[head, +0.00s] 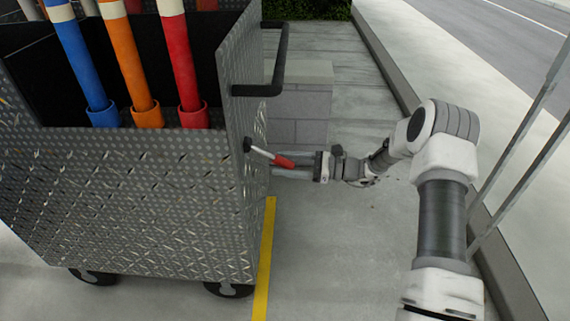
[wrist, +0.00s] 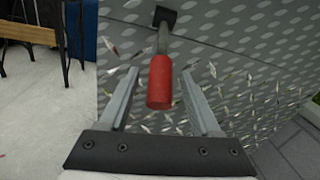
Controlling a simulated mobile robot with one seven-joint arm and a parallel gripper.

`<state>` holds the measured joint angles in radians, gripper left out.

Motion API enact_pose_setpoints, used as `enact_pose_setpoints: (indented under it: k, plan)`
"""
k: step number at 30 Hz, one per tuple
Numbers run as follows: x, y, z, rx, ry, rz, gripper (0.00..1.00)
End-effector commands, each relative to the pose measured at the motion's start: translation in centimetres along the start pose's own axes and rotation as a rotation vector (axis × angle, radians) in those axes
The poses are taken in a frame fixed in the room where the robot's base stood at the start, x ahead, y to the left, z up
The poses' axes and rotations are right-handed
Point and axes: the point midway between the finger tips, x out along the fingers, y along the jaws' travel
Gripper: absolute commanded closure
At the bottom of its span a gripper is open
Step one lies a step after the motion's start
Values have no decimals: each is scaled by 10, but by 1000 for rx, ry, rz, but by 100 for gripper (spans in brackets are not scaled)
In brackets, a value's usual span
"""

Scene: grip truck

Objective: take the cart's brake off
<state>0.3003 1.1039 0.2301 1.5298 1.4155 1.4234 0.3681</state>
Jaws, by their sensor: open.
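The cart (head: 150,190) is a box of grey diamond plate on black wheels. Its brake lever (head: 268,157) sticks out from the right end wall, with a black pivot, a grey shaft and a red grip. In the head view the lever slants down to the right. My gripper (head: 283,170) is at the cart's right end, close to the red grip. In the wrist view the red grip (wrist: 160,82) lies between the two open fingers of my gripper (wrist: 162,88), with a gap on both sides. The fingers do not appear to touch it.
Blue, orange and red poles (head: 122,55) stand in the cart. A black handle (head: 276,70) juts from its right end above the lever. A grey block (head: 300,105) stands behind my gripper. A yellow floor line (head: 265,255) runs beside the cart, with bare floor to its right.

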Motion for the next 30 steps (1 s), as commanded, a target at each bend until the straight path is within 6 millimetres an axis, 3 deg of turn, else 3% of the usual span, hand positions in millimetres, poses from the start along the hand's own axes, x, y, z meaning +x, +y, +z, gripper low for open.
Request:
enact_pose_setpoints:
  k: [5,16,30]
  plan:
    - [0,0,0,0,0,0,36]
    - [0,0,0,0,0,0,100]
    - [-1,0,0,0,0,0,100]
